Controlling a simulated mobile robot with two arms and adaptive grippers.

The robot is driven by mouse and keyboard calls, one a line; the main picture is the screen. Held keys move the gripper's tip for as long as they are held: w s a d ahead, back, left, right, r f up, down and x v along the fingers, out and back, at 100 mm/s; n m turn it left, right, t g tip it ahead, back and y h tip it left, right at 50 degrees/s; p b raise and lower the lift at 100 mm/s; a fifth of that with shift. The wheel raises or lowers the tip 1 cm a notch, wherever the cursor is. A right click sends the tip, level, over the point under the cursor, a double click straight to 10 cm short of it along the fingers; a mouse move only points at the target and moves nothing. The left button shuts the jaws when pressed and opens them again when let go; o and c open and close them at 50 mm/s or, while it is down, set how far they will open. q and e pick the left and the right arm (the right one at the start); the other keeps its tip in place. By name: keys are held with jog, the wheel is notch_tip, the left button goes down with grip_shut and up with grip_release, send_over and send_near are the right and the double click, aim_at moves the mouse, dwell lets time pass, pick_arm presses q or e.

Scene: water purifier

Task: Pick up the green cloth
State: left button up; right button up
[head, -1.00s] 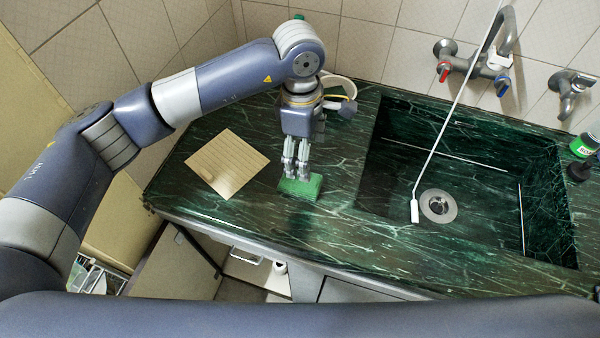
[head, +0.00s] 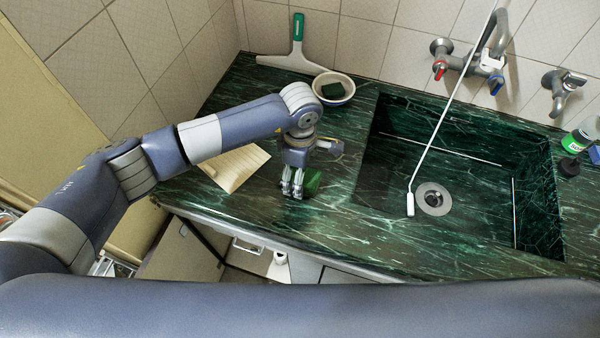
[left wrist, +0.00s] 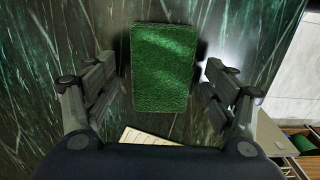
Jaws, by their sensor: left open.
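The green cloth (head: 313,181), a thick folded block, lies on the dark green marble counter left of the sink. In the left wrist view the cloth (left wrist: 162,68) lies lengthwise between the two fingers, with dark gaps on both sides. My left gripper (head: 291,194) points down over it, fingers apart and not touching it. In the head view the fingers hide the cloth's left part. In the left wrist view the left gripper (left wrist: 160,65) is open around the cloth. My right gripper is in neither view.
A beige board (head: 235,168) lies left of the cloth, partly behind my arm. A white bowl (head: 347,88) with a dark green item and a green-handled squeegee (head: 297,45) are at the back. The sink (head: 470,165) is to the right, with a tap (head: 480,60) above it.

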pick_arm(q)
jog(key=c, duration=1.3)
jog(key=shift+o, duration=0.2)
jog(key=shift+r, duration=0.1)
jog(key=shift+w+r+b, duration=0.1)
jog(key=shift+r+b, duration=0.15)
jog(key=shift+b, duration=0.1)
notch_tip(320, 180, up, 2)
jog(key=shift+r+b, duration=0.2)
jog(key=shift+b, duration=0.5)
jog(key=s+b, duration=0.1)
jog(key=s, duration=0.4)
jog(key=s+r+b, duration=0.1)
jog(key=s, duration=0.4)
jog(key=s+b, duration=0.2)
jog(key=s, duration=0.3)
jog(key=shift+a+r, duration=0.35)
jog(key=shift+a, duration=0.05)
jog(key=shift+s+r, duration=0.1)
jog(key=shift+s, duration=0.5)
